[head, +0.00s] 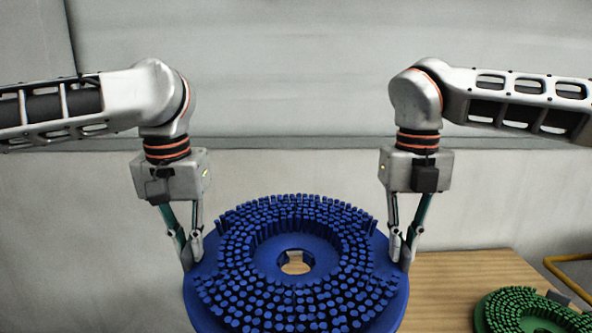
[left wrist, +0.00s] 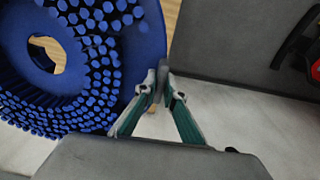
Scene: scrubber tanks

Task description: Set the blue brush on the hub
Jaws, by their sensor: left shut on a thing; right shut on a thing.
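The blue brush (head: 235,288) is a round disc with several rings of bristles facing up and a hexagonal hole in its middle. It is held between my two grippers in the head view. My left gripper (head: 190,264) is shut on its left rim, and my right gripper (head: 404,264) is shut on its right rim. In the left wrist view, the fingers of my left gripper (left wrist: 160,84) pinch the edge of the blue brush (left wrist: 140,50). Wood shows through the hole. I cannot make out the hub in either view.
A wooden table top (head: 450,285) lies below and to the right of the brush. A green brush (head: 530,312) with bristles up lies at the lower right, near a yellow bar (head: 572,282). A plain grey wall (head: 290,60) stands behind.

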